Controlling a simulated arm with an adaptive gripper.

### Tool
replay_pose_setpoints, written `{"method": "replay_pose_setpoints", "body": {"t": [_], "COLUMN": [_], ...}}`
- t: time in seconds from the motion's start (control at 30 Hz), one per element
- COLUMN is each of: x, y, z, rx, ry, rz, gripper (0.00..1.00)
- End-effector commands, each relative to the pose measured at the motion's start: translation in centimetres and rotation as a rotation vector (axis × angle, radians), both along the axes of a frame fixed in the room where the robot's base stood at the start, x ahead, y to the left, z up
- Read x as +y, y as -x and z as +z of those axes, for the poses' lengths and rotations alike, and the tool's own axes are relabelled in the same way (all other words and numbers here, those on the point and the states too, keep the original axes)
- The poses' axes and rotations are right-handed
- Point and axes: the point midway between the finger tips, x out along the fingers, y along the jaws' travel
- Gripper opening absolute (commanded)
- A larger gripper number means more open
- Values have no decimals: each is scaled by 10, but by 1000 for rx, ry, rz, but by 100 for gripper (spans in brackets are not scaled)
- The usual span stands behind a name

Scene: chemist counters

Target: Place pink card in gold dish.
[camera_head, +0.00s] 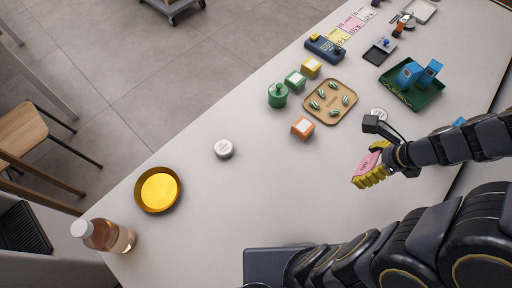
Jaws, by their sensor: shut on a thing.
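The gold dish (146,203) is round and shallow with a bright yellow inside. It sits at the left end of the counter and looks empty. My gripper (368,177), with yellow fingers, is at the right of the counter, far to the right of the dish. It is shut on a pink card (367,161), whose upper face shows dark print. The fingers hide part of the card. I cannot tell how high the card is above the counter.
A silver tin (223,149) sits between dish and gripper. Small boxes, a green jar (277,95), a tan tray (309,92) and a green tray (426,100) stand farther back. The front middle counter is clear.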

Motion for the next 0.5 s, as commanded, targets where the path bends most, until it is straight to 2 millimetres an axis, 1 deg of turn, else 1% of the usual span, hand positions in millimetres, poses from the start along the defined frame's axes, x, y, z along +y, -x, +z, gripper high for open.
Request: {"method": "replay_pose_setpoints", "body": {"t": [0.03,0.2,0.33,0.47,0.5], "x": [14,60,98,137,150], "y": [-9,-31,-42,-47,-47], "z": [0,2,3,4,4], "rx": [1,4,6,7,7], "ry": [1,3,5,7,7], "rz": [60,241,378,516,559], "gripper": [45,45,45,45,45]}}
